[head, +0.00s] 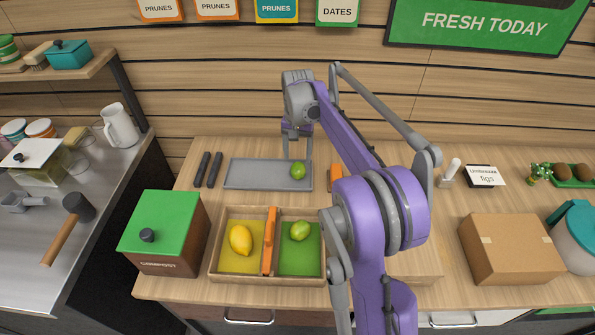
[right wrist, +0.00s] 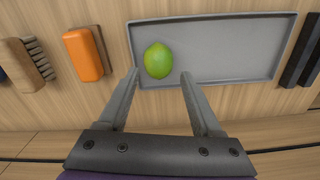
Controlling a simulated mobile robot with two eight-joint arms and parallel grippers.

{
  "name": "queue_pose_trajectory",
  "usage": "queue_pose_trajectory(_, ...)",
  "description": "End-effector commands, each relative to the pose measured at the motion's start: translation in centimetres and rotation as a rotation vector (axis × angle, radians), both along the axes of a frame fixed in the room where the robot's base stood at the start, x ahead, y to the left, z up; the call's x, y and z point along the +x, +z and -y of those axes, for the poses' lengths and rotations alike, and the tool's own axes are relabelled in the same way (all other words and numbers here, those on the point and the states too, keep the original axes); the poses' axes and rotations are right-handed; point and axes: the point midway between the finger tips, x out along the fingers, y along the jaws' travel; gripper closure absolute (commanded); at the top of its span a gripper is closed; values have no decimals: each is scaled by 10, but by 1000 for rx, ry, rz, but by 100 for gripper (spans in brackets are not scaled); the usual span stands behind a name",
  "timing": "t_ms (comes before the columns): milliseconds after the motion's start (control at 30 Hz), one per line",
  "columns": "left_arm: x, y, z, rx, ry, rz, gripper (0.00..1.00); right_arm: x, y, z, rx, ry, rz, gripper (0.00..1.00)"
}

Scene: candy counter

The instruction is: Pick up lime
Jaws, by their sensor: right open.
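A green lime (head: 298,171) lies near the right end of a grey tray (head: 250,174) on the counter. Another lime (head: 301,230) lies in the green right compartment of a wooden box (head: 267,281). My right gripper (head: 297,155) is open and empty, just behind the tray lime. In the right wrist view the lime (right wrist: 158,60) shows between and just beyond the fingertips (right wrist: 160,74). I cannot tell whether a finger touches it. My left gripper is out of view.
A compost bin (head: 162,230) stands left, a cardboard box (head: 510,250) right. An orange brush (right wrist: 83,54) lies beside the tray; dark bars (head: 207,169) lie at its other end.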

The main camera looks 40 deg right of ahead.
Motion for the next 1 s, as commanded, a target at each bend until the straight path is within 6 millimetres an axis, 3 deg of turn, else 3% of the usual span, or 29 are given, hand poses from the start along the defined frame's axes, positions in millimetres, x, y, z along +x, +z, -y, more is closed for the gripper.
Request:
queue_pose_trajectory(167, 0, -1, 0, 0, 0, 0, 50, 0, -13, 0, 0, 0, 0, 34)
queue_pose_trajectory(467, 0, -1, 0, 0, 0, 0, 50, -2, -54, 0, -1, 1, 1, 34)
queue_pose_trajectory(767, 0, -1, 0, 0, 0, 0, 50, -2, -59, 0, -1, 1, 1, 34)
queue_pose_trajectory(967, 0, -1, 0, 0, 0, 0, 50, -2, -59, 0, -1, 1, 1, 70)
queue_pose_trajectory(1000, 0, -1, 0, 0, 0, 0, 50, -2, -59, 0, -1, 1, 1, 70)
